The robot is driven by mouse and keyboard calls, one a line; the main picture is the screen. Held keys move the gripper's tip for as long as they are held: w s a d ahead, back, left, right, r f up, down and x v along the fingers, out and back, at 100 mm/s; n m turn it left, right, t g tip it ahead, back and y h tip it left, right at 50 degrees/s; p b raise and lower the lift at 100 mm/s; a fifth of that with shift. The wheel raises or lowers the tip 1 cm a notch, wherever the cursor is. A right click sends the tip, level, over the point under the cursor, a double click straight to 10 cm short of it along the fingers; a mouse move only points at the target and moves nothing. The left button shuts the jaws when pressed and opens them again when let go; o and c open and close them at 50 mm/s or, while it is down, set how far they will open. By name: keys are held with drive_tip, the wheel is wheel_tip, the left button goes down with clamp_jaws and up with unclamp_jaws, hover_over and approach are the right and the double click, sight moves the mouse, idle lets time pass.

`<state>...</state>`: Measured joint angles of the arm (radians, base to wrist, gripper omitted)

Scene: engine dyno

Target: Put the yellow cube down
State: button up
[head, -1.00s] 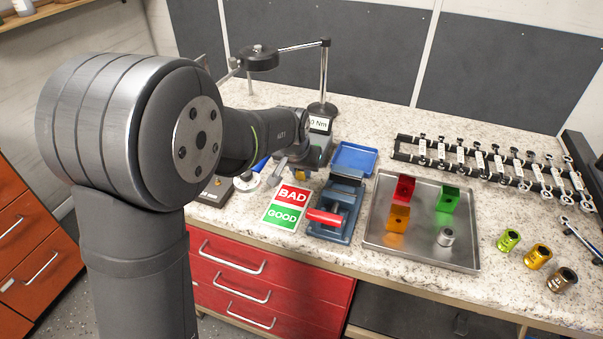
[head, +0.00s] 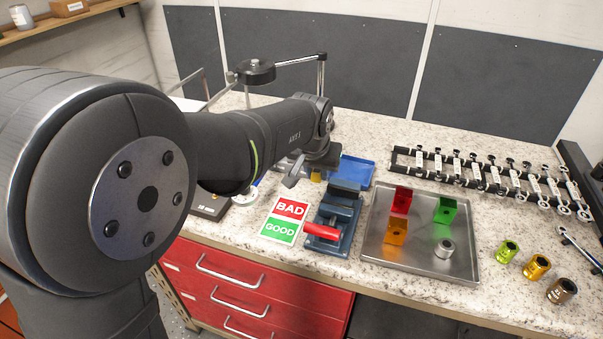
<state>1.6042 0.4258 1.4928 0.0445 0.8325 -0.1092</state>
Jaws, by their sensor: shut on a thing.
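My gripper (head: 312,170) is shut on the yellow cube (head: 316,176), of which only a small yellow patch shows under the gripper. The gripper and arm hide the rest of it. They are over the bench behind the BAD/GOOD card (head: 285,220), just left of the blue tray (head: 358,172). I cannot tell whether the cube touches the bench.
A blue vise (head: 343,212) with a red handle stands in front of the blue tray. A metal tray (head: 460,268) to the right holds red, orange and green blocks and a silver socket. Wrenches lie on a rack (head: 480,172). Several coloured sockets stand at right.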

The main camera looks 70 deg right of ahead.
drive_tip(key=s+a+r+n+t, duration=0.1)
drive_tip(key=s+a+r+n, duration=0.35)
drive_tip(key=a, duration=0.45)
hover_over(290, 206)
drive_tip(key=a, duration=0.2)
drive_tip(key=shift+m+t, duration=0.25)
drive_tip(key=shift+t, duration=0.05)
drive_tip(key=f, duration=0.7)
drive_tip(key=shift+s+d+f, duration=0.2)
drive_tip(key=shift+s+f, duration=0.05)
drive_tip(key=shift+s, duration=0.1)
drive_tip(key=shift+f, duration=2.05)
drive_tip(key=shift+f, duration=0.2)
drive_tip(key=o, duration=0.9)
drive_tip(key=shift+o, duration=0.2)
drive_tip(key=shift+r, duration=0.1)
